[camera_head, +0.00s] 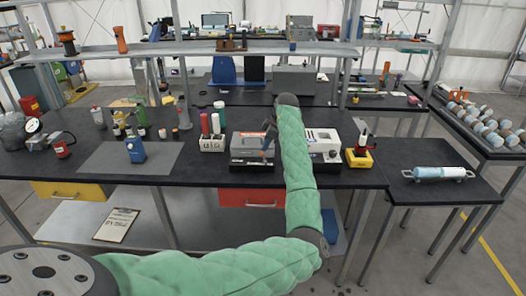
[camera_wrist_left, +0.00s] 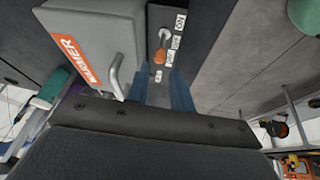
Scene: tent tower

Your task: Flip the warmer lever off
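The warmer (camera_head: 252,146) is a grey box on the dark workbench in the head view. In the left wrist view the warmer (camera_wrist_left: 95,45) shows an orange label reading WARMER and a metal handle. Beside it is a panel with a lever that has an orange knob (camera_wrist_left: 159,57) and small white labels, one reading ON. My right gripper is not in view.
A white-topped device (camera_head: 322,143) and a yellow-based item (camera_head: 359,155) stand right of my arm. A white holder with coloured cylinders (camera_head: 212,143) is left of the warmer. A blue device (camera_head: 136,150) sits on a grey mat. The bench front has some bare room.

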